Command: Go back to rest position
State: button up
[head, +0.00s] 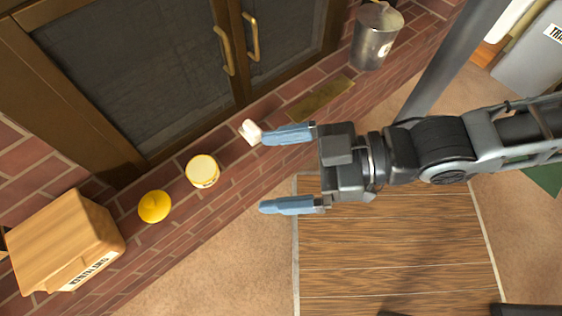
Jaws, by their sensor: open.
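My gripper (288,169) is in the middle of the head view, at the end of my arm that reaches in from the right. Its two blue fingers point left and stand wide apart, with nothing between them. A small white object (251,132) shows just past the tip of the upper finger, over the brick ledge. I cannot tell whether the finger touches it.
On the brick ledge (172,238) stand a cardboard box (62,240), a yellow round item (154,207), a cream-and-yellow container (202,171) and a metal can (376,38). Glass doors (110,75) with brass handles are behind. A wooden surface (390,245) lies below my arm.

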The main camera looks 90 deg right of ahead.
notch_tip(320, 180, up, 12)
jog(key=p, duration=1.2)
jog(key=shift+r+p, duration=0.25)
jog(key=shift+p, duration=0.1)
jog(key=shift+c, duration=0.4)
